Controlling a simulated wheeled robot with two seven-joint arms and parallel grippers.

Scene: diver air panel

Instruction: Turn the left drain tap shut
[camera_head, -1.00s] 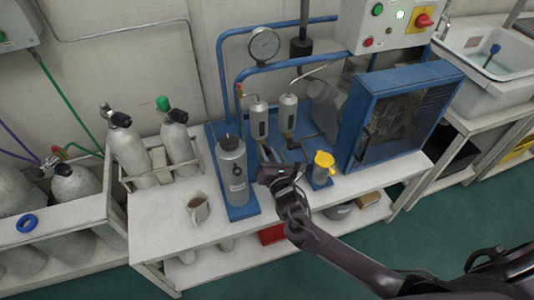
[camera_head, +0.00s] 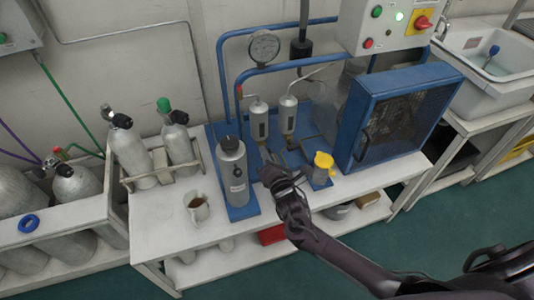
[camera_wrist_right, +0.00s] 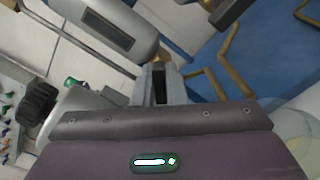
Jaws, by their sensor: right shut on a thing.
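Two small silver cylinders with dark sight windows stand side by side on the blue panel, the left one (camera_head: 259,120) and the right one (camera_head: 288,113). The left drain tap is under the left cylinder, mostly hidden by my right gripper (camera_head: 268,163). In the right wrist view, the left cylinder (camera_wrist_right: 110,22) ends in a brass fitting (camera_wrist_right: 156,56) just above the gripper fingers (camera_wrist_right: 162,85). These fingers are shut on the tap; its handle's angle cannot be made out. My left gripper is not in view.
A tall grey canister (camera_head: 232,170) stands close left of the gripper, and a yellow-topped cup (camera_head: 322,167) close right. A blue caged unit (camera_head: 395,112) is further right. A jug (camera_head: 197,208) sits on the white bench (camera_head: 170,238), whose front left is mostly clear.

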